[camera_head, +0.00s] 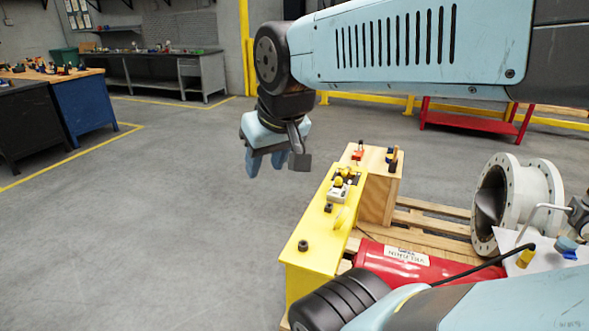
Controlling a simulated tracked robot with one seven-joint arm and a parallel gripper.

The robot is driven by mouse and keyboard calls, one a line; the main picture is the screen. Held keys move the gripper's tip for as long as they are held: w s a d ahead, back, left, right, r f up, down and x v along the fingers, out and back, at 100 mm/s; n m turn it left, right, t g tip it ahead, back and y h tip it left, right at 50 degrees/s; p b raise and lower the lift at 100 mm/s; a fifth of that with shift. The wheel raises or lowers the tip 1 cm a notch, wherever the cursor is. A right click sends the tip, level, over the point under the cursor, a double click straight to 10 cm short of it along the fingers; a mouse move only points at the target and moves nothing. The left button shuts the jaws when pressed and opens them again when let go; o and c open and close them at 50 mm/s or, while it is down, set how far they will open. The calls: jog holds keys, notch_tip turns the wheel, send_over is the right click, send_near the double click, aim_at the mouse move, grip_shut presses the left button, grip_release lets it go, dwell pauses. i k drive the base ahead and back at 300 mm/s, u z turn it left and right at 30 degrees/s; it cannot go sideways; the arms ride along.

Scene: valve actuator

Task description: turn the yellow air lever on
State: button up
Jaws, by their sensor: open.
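My gripper (266,165) hangs in the upper middle, its fingers pointing down. It is open and empty, apart from the yellow stand (318,240) and to the upper left of it. On the stand's top are dark fittings and a small white block with yellow knobs (339,183). A thin yellow paddle-like piece (340,217) sticks up by the stand's right edge. It looks like the air lever, but it is small and yellow on yellow, so its setting cannot be told.
A wooden box (380,193) with small red and dark fittings stands behind the stand. A red tank (420,262) and a large flanged valve (497,205) are to the right, on a pallet (432,226). The floor (150,230) at left is clear.

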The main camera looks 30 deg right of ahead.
aim_at(345, 171)
jog(key=z, duration=0.6)
jog(key=i, duration=0.1)
jog(key=u, duration=2.2)
jog(key=i, duration=0.8)
jog(key=u, duration=0.55)
jog(key=i, duration=0.35)
jog(key=z, duration=3.85)
jog(key=i, duration=0.45)
jog(key=z, duration=0.2)
